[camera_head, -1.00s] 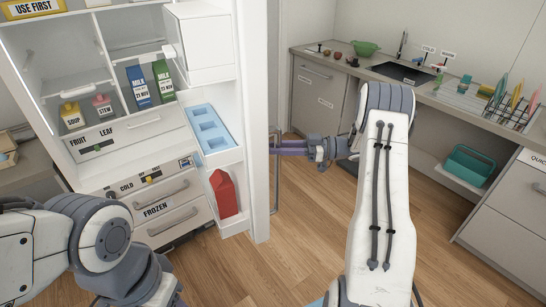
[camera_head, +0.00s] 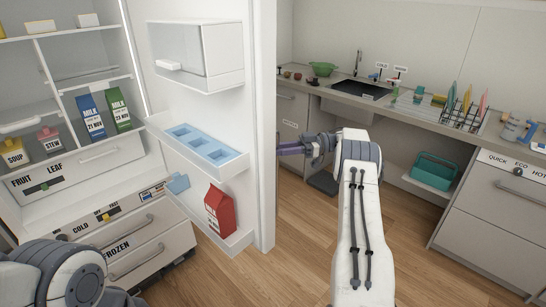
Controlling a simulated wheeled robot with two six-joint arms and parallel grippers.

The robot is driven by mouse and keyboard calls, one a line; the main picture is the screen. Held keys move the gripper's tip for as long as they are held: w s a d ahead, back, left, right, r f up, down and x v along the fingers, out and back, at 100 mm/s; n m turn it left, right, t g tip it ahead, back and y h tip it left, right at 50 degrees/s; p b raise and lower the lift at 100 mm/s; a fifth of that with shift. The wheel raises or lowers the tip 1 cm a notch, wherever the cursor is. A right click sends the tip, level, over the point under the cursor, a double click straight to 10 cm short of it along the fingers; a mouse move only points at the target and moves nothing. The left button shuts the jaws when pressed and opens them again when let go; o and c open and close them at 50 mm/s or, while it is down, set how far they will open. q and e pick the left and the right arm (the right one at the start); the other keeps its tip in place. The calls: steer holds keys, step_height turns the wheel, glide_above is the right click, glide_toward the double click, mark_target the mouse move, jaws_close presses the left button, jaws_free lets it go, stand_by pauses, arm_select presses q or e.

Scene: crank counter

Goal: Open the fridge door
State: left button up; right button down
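The fridge door (camera_head: 262,120) stands wide open, its inner side facing me, with a blue tray (camera_head: 205,145) and a red carton (camera_head: 219,208) in its bins. The open fridge interior (camera_head: 25,95) shows at the left. My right gripper (camera_head: 285,150) is beside the door's outer edge, pointing left. Its fingertips are at or behind the edge, and I cannot tell whether it grips anything. The door's handle is hidden behind the door. Of my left arm only a joint shows at the lower left; its gripper is out of view.
A counter (camera_head: 400,107) with a sink (camera_head: 360,88) runs along the right. Wooden floor (camera_head: 300,225) is clear between.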

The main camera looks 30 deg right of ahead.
arm_select(q)
steer(key=shift+w+f, duration=0.15)
steer(key=shift+f, duration=0.05)
arm_select(e)
steer(key=shift+w+d+r, duration=0.1)
steer(key=shift+w+d, duration=0.3)
steer(key=shift+d, duration=0.05)
steer(key=c, duration=0.7)
jaws_free()
steer(key=shift+d, duration=0.1)
